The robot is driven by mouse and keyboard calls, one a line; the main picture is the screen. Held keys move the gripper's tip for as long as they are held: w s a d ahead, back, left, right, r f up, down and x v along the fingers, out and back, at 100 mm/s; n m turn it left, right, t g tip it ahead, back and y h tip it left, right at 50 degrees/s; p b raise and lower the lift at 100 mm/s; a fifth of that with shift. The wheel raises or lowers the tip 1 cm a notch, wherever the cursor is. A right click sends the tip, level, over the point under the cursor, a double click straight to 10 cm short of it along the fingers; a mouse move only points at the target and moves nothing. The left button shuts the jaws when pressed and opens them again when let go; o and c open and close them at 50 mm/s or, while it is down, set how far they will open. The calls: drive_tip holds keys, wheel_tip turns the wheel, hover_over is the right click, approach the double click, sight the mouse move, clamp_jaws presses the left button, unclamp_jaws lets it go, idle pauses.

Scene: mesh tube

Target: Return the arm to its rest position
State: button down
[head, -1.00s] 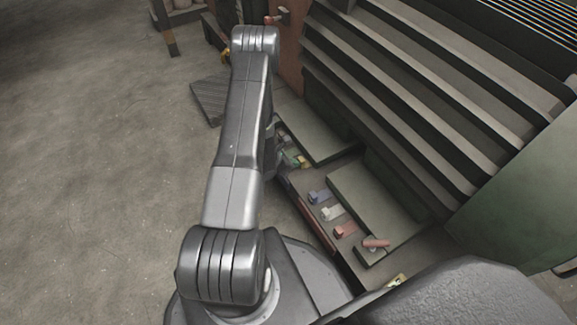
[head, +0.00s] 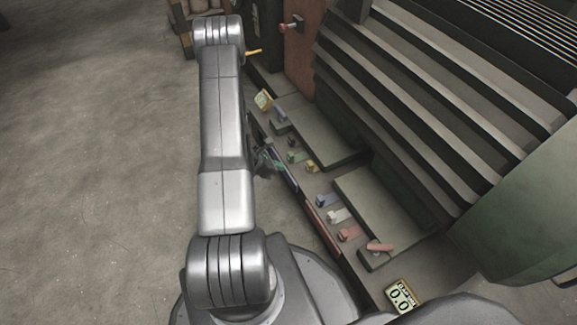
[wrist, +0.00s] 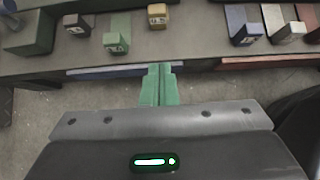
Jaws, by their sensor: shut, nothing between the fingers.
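My arm stretches up the middle of the head view, away from my base. My gripper shows in the wrist view (wrist: 158,84) with its two green fingers together and nothing between them. In the head view the gripper (head: 266,163) is partly hidden behind my arm, beside the front edge of the machine's ledge. In the wrist view the fingertips point toward the ledge edge (wrist: 200,66), in front of the green and yellow levers. I cannot tell the exact gap between the tips and the edge.
The ledge carries several coloured levers: green (wrist: 117,36), yellow (wrist: 157,16), blue (wrist: 245,25) and red (head: 349,234). A display reading 0.0 (head: 399,296) stands at the near end. A red-knobbed handle (head: 291,25) sticks out at the back. Open concrete floor (head: 90,180) lies to the left.

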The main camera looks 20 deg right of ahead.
drive_tip(key=shift+v, duration=0.9)
drive_tip(key=shift+f, duration=0.1)
